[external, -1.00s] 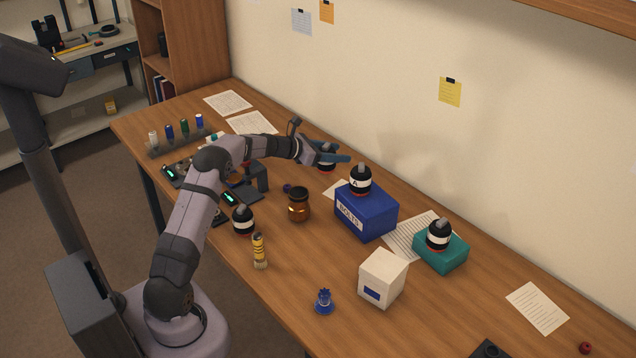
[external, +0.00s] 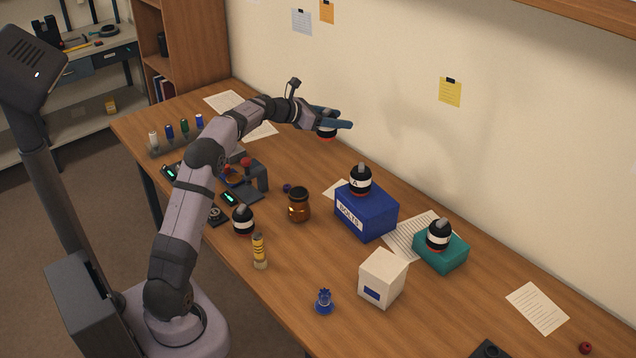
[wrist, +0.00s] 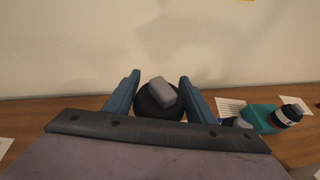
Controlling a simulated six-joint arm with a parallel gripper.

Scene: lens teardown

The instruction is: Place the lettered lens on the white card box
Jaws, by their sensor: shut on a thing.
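My gripper (external: 338,122) is shut on a black lens (external: 327,132) with a red lower edge and holds it above the table's back part. In the wrist view this lens, with its grey top piece (wrist: 161,93), sits between the blue fingers; any letter on it is hidden. The white card box (external: 382,278), with a blue label, stands on the table at front right, its top bare. A lens with a letter-like mark on its white band (external: 360,180) stands upright on the blue bolts box (external: 366,214).
Another banded lens (external: 439,236) stands on a teal box (external: 441,254). A further lens (external: 242,220), an amber jar (external: 299,205), a yellow striped cylinder (external: 259,251) and a blue part (external: 324,301) stand on the table. The wall rises behind.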

